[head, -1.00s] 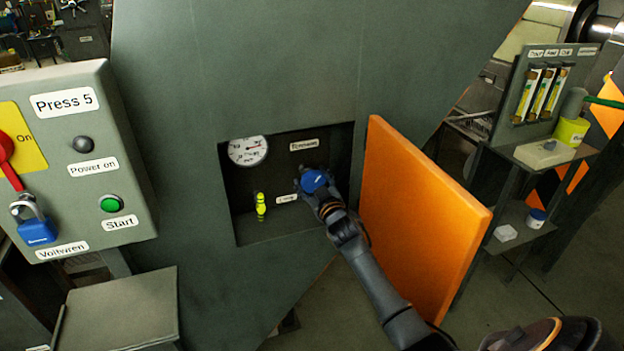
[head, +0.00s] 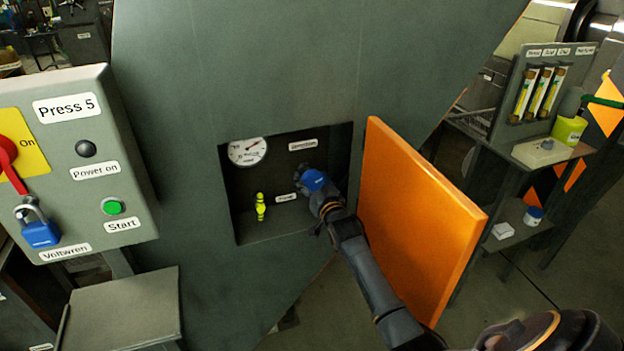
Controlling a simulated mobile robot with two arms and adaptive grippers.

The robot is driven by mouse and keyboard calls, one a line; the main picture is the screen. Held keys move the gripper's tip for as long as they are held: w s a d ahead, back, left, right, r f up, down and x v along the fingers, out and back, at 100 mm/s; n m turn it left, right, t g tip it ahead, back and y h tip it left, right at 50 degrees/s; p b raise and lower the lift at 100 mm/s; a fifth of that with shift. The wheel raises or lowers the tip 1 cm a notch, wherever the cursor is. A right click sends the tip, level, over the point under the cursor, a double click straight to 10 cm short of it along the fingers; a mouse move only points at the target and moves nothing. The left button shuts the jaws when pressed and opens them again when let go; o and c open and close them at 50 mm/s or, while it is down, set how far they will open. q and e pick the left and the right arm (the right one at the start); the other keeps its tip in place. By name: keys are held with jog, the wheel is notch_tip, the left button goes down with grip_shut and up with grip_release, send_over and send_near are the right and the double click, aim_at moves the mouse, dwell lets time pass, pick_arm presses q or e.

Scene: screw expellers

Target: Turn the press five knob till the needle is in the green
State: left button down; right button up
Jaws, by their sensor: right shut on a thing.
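The Press 5 recess holds a round white gauge (head: 248,151) at its upper left. A thin needle on the dial seems to point up and right; the coloured bands are too small to read. My right gripper (head: 308,177) reaches into the right half of the recess, below the upper label, and is shut on the knob. A yellow-green handle (head: 260,206) stands below the gauge. My left gripper is not in view.
An orange door (head: 415,220) stands open just right of my right arm. A grey Press 5 control box (head: 140,190) with a red switch, blue padlock and green button is at the left. A shelf stand (head: 522,152) with small items is at the far right.

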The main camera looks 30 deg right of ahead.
jog(key=shift+r, duration=0.1)
jog(key=o, duration=1.2)
jog(key=shift+c, duration=0.2)
jog(key=v, duration=1.2)
